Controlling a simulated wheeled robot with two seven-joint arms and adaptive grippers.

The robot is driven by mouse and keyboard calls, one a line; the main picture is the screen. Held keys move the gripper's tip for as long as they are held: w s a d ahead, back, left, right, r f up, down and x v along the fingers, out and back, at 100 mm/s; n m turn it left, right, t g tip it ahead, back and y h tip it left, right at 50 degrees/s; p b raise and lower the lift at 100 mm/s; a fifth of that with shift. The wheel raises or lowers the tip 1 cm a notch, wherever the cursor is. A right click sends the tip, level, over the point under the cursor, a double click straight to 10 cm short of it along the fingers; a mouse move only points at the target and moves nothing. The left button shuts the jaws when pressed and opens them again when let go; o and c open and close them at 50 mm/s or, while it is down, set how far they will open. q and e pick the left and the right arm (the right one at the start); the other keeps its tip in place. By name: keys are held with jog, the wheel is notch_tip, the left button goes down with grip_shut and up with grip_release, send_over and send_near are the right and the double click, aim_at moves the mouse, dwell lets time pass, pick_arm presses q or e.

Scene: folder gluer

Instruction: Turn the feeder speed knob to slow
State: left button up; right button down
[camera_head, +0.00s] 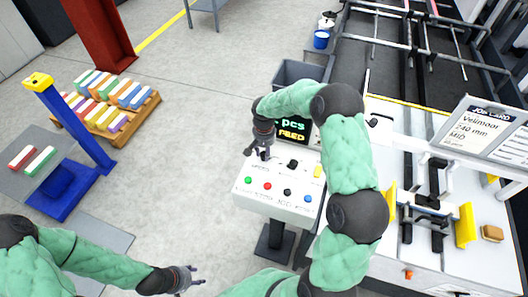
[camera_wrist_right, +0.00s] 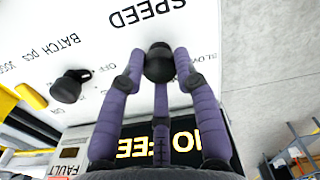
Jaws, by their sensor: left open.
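The feeder speed knob (camera_wrist_right: 159,62) is black and sits below the upside-down SPEED lettering in the right wrist view, with part of a SLOW label to its right. My right gripper (camera_wrist_right: 159,66) has its purple fingers around the knob, with no clear gap. The knob's pointer is hidden. In the head view my right gripper (camera_head: 262,146) is at the upper left of the white control panel (camera_head: 245,200), covering the knob. My left gripper (camera_head: 190,278) is open and empty, low over the floor at the bottom.
A second black knob (camera_wrist_right: 70,86) is beside the speed knob. Coloured buttons (camera_head: 267,186) line the panel's front, and a display (camera_head: 292,132) stands behind. The folder gluer (camera_head: 450,255) is at right. A pallet of coloured cartons (camera_head: 108,100) stands at left. Floor between is clear.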

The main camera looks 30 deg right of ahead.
jog(key=shift+n, duration=0.4)
jog(key=n, duration=0.4)
jog(key=shift+n, duration=0.3)
jog(key=n, duration=0.6)
jog(key=n+p, duration=0.1)
jog(key=n, duration=0.5)
jog(key=shift+n, duration=0.4)
jog(key=n+p, duration=0.1)
jog(key=n, duration=0.4)
jog(key=shift+n, duration=0.4)
jog(key=c, duration=0.9)
grip_release()
